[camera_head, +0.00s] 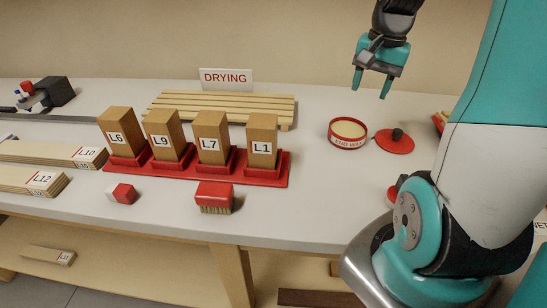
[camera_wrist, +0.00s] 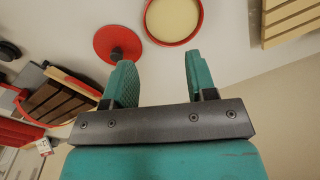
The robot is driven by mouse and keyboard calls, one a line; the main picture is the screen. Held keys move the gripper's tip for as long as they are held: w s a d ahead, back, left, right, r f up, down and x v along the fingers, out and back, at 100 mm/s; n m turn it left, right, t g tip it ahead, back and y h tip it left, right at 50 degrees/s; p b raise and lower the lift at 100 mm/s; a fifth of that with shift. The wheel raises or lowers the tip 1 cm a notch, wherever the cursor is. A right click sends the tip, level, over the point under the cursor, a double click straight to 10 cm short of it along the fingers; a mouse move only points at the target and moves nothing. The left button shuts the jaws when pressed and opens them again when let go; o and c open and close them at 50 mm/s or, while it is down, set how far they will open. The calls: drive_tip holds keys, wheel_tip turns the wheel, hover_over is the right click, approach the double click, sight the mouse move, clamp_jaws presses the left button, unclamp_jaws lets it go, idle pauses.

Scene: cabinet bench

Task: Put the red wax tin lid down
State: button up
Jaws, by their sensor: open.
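The red wax tin lid (camera_head: 394,142), a flat red disc with a dark knob, lies on the bench just right of the open wax tin (camera_head: 347,135). The tin is round and red, with pale wax inside and an "END WAX" label. My gripper (camera_head: 372,91) is open and empty, raised above the bench behind the tin and lid. In the wrist view the lid (camera_wrist: 117,42) lies beyond the left finger of my gripper (camera_wrist: 157,75), with its knob close to that fingertip in the picture. The tin (camera_wrist: 173,20) shows beyond the gap between the fingers.
A slatted drying rack (camera_head: 225,107) with a DRYING sign (camera_head: 225,77) stands at the back. A red holder (camera_head: 282,175) carries several labelled wooden blocks. A red brush (camera_head: 214,196) lies in front. Bare bench lies between the holder and the tin.

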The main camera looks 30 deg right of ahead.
drive_tip(key=a+r+n+y, duration=0.1)
drive_tip(key=a+n, duration=0.7)
drive_tip(key=a, duration=0.8)
drive_tip(key=s+a+n+y, duration=0.1)
drive_tip(key=s+a+n, duration=0.4)
drive_tip(key=a, duration=0.4)
drive_tip(key=s+a+r+n+y, duration=0.1)
drive_tip(key=s+a+n, duration=0.5)
drive_tip(key=a, duration=0.2)
drive_tip(key=shift+a+g+y, duration=0.4)
